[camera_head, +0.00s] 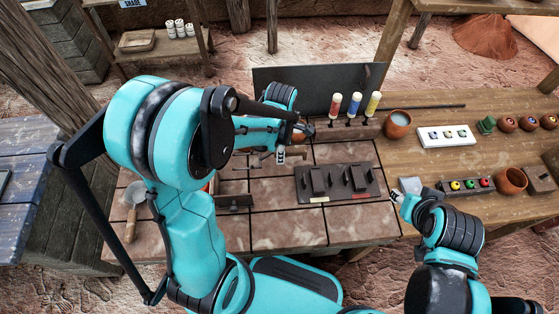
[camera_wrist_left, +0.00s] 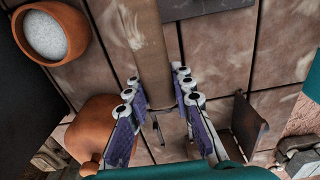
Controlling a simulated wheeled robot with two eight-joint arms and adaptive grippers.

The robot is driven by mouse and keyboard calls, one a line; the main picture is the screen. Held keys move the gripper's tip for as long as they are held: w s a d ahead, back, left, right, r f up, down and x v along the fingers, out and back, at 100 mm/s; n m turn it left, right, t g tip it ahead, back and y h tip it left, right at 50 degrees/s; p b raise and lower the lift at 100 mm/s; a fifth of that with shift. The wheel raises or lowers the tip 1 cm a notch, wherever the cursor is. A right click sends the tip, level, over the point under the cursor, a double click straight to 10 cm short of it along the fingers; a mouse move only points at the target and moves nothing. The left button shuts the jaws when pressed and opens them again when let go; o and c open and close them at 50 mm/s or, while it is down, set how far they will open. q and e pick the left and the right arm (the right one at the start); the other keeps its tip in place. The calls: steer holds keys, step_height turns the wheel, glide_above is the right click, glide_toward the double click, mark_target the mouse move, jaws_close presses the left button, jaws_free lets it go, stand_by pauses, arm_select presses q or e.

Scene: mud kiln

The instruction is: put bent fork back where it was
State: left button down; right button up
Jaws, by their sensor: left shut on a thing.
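My left gripper (camera_head: 281,155) is over the tiled worktop, its arm covering much of the left side. In the left wrist view its fingers (camera_wrist_left: 158,105) are shut on a thin brownish piece (camera_wrist_left: 145,45) that runs between them and ends in dark prongs. I take it for the bent fork; its shape is hard to make out.
A black upright panel (camera_head: 300,85) stands behind. A clay vessel (camera_wrist_left: 105,125) is close to the left fingers. Bare tiles (camera_head: 355,226) lie in front of the holder.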

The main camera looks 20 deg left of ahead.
arm_select(q)
step_height(320, 180, down, 4)
steer(key=shift+f+b, duration=0.1)
steer(key=shift+b, duration=0.85)
steer(key=shift+r, duration=0.2)
steer(key=shift+f, duration=0.25)
steer(key=c, duration=1.3)
jaws_free()
